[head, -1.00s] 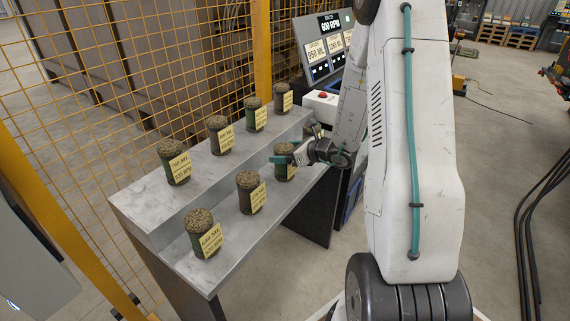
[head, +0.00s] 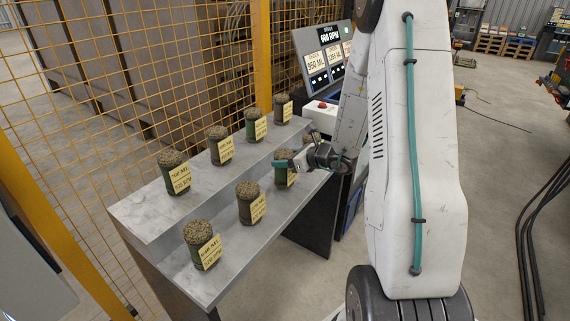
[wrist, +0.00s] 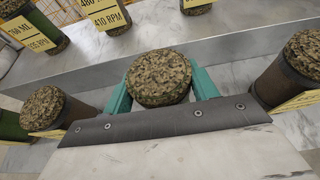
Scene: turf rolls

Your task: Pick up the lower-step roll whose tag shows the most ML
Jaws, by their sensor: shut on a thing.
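My gripper (wrist: 160,88) is shut on a turf roll (wrist: 158,75) of the lower step, with teal jaws on both sides of its rough brown-green top. In the head view this roll (head: 284,170) is partly covered by my gripper (head: 288,163). Its tag is mostly hidden and unreadable. I cannot tell whether it is clear of the step. A middle lower roll (head: 249,202) and a near-left lower roll (head: 202,245) stand upright with yellow tags too small to read surely. Wrist view neighbours are a left roll (wrist: 40,108) and a right roll (wrist: 300,60).
The upper step (head: 200,170) holds several tagged rolls, including the near one (head: 174,172). A slanted display (head: 325,58) and a red button (head: 322,105) are beyond the far end. A yellow mesh fence (head: 130,90) runs behind the steps.

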